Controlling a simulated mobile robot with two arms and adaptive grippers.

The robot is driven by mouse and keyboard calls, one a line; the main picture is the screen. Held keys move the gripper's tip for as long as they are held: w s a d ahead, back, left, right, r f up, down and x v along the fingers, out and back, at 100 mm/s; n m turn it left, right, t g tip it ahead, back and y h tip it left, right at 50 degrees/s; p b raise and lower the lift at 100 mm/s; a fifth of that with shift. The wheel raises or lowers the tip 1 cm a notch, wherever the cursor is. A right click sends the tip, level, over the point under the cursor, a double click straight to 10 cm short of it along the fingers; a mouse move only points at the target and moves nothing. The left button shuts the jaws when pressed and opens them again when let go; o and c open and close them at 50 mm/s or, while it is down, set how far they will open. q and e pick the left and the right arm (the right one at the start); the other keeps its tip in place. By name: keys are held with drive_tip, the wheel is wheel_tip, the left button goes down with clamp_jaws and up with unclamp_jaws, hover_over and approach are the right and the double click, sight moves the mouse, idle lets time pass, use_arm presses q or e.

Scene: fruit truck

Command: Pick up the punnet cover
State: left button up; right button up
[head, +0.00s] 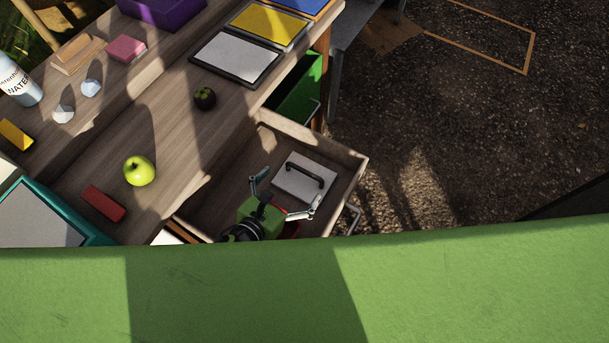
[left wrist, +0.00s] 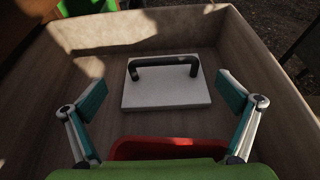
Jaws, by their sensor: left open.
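The punnet cover (head: 301,178) is a flat white-grey plate with a dark arched handle. It lies in the open wooden drawer (head: 350,158). In the left wrist view the cover (left wrist: 165,94) lies flat on the drawer floor, with its handle (left wrist: 163,62) along the far side. My left gripper (head: 284,196) is open and empty above the drawer, on the near side of the cover. In the left wrist view its fingers (left wrist: 159,93) stand wide apart on either side of the cover. My right gripper is not in view.
A red item (left wrist: 165,149) lies in the drawer nearer my gripper, partly hidden. Drawer walls surround the cover. On the counter are a green apple (head: 139,170), a dark round fruit (head: 205,98), a red block (head: 104,203) and a grey-topped tray (head: 235,60).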

sight(302, 182)
use_arm(q)
drive_tip(key=shift+x, duration=2.7)
drive_tip(key=shift+s+d+f, duration=0.1)
drive_tip(key=shift+s+d, duration=0.05)
drive_tip(key=shift+s, duration=0.1)
drive_tip(key=c, duration=1.2)
